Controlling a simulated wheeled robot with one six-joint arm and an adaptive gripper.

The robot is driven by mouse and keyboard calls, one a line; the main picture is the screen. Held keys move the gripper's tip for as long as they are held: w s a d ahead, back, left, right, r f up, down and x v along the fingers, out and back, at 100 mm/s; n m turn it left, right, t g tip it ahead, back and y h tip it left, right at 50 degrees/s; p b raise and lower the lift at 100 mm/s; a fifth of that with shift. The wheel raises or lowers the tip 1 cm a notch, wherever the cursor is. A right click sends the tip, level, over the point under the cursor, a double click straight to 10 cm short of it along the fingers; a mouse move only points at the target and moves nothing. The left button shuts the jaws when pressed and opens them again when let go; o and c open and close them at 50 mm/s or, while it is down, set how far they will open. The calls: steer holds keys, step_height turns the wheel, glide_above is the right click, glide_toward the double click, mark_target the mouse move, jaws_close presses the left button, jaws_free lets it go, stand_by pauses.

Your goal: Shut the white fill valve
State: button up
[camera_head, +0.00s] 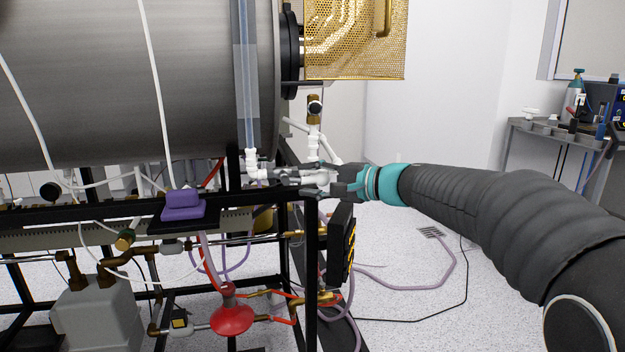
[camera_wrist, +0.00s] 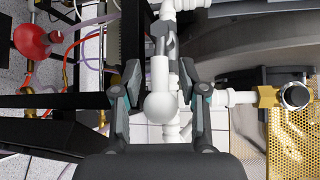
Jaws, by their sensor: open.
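The white fill valve is part of white plastic pipework (camera_head: 262,172) under the steel drum's right end. In the wrist view a white rod with a rounded end (camera_wrist: 160,92), apparently the valve's handle, lies between my fingers. My gripper (camera_head: 302,177), also in the wrist view (camera_wrist: 160,66), is open around this rod, with a gap visible on each side. A grey fitting joins the rod's far end to the white pipe. In the head view my fingers partly hide the valve, and I cannot tell its handle's exact angle there.
A black frame rail (camera_head: 100,211) runs beside the valve, with a purple block (camera_head: 183,205) on it. A brass-and-white pipe (camera_head: 313,115) rises close to my gripper. A gold mesh guard (camera_head: 355,40) hangs above. A red flask (camera_head: 231,316) sits below. Floor at right is mostly clear.

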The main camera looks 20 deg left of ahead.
steer(key=shift+c, duration=0.2)
jaws_close()
steer(key=shift+f, duration=0.15)
